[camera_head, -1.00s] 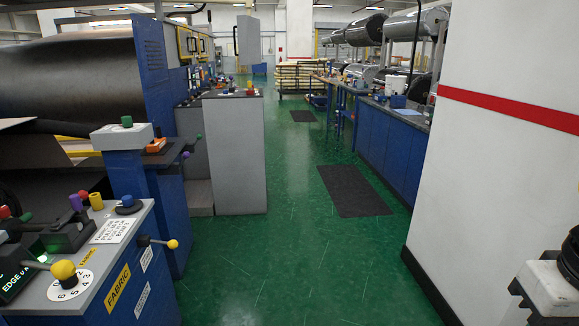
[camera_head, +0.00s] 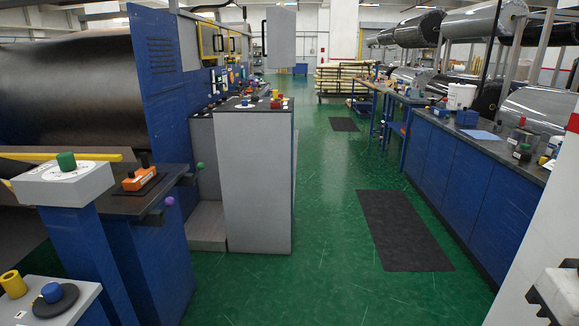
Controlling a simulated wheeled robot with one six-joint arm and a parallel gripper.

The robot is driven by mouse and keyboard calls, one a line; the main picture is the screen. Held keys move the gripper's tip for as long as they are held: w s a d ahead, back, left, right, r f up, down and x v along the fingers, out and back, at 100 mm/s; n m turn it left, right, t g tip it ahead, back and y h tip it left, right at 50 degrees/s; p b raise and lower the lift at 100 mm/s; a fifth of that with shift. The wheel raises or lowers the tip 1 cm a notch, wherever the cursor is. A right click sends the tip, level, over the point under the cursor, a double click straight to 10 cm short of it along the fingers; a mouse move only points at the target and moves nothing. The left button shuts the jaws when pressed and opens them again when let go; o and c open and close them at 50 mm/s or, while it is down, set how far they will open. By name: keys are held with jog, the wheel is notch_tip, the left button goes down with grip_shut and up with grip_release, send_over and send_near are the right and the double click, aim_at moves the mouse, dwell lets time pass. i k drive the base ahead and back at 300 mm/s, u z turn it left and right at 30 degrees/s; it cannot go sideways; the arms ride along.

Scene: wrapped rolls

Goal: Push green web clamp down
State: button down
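No part in view is readably marked as the web clamp, so I cannot tell which green part it is. A green knob (camera_head: 66,161) stands upright on a white dial on top of a grey box (camera_head: 62,186) at the left. A small green ball (camera_head: 200,166) sits at the side of the machine, left of the grey cabinet. Other small controls farther back are too small to tell apart. My gripper is not in view; a white and black part at the lower right corner appears to be my own arm.
A grey cabinet (camera_head: 253,181) stands ahead left, with colored knobs on top. An orange switch (camera_head: 139,180) sits on a dark ledge. The green floor aisle is open, with dark mats (camera_head: 403,230). Blue benches (camera_head: 463,170) line the right, and a white wall edge (camera_head: 540,235) is near.

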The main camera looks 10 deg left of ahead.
aim_at(200, 165)
jog(key=u, duration=0.3)
jog(key=i, duration=1.9)
jog(key=u, duration=0.8)
jog(key=i, duration=1.95)
jog(key=u, duration=0.35)
